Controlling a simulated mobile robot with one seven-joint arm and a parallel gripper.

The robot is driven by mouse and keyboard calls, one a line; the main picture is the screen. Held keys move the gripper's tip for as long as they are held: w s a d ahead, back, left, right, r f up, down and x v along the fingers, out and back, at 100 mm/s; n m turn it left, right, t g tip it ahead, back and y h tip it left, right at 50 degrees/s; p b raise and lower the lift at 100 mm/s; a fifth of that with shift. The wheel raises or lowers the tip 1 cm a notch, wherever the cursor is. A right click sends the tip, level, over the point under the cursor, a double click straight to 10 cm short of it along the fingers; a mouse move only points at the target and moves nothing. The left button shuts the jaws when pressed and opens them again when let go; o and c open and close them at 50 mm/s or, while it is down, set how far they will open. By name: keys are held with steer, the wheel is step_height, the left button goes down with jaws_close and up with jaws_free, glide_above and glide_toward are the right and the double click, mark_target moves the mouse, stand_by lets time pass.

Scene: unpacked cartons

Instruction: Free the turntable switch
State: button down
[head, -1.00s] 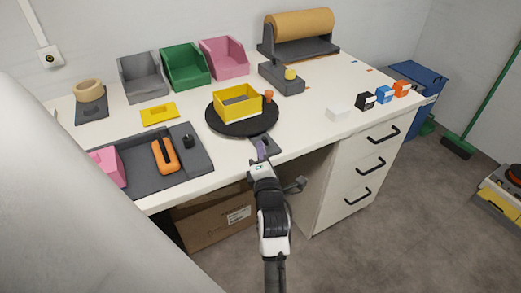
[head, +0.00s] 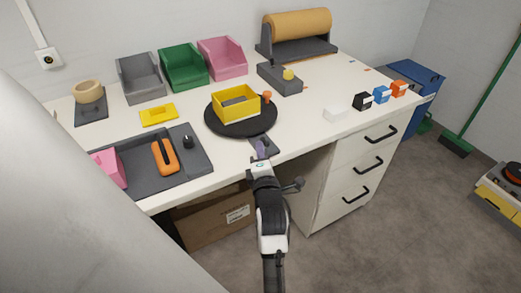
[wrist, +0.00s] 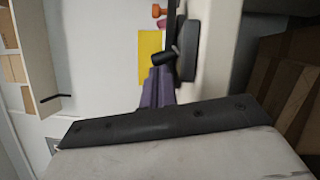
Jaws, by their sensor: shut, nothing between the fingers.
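The black round turntable (head: 214,122) lies on the white table with a yellow open bin (head: 238,115) on it. A small orange knob-like piece (head: 267,98) stands beside the bin.
A grey tray (head: 200,160) holds an orange-handled tool (head: 165,157) and a pink block (head: 108,168) on the left. Grey, green and pink bins stand at the back. Small coloured boxes sit on the right. A cardboard carton (head: 215,222) is below the table.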

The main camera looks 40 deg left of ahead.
steer(key=shift+r+m+p, duration=0.25)
steer(key=shift+m+p, duration=0.3)
steer(key=shift+m, duration=0.05)
steer(key=shift+w+d+r+m+h+p, duration=0.1)
steer(key=shift+w+r+m+h+p, duration=0.25)
steer(key=shift+m+p, duration=0.65)
steer(key=shift+w+d+r+m+g+h+p, duration=0.15)
steer(key=shift+m+g+h+p, duration=0.2)
steer(key=shift+m+p, duration=0.3)
steer(key=shift+w+r+m+g+h+p, duration=0.1)
steer(key=shift+w+m+g+p, duration=0.05)
steer(key=shift+m+g+p, duration=0.4)
steer(key=shift+f, duration=0.15)
steer(key=shift+s, duration=0.1)
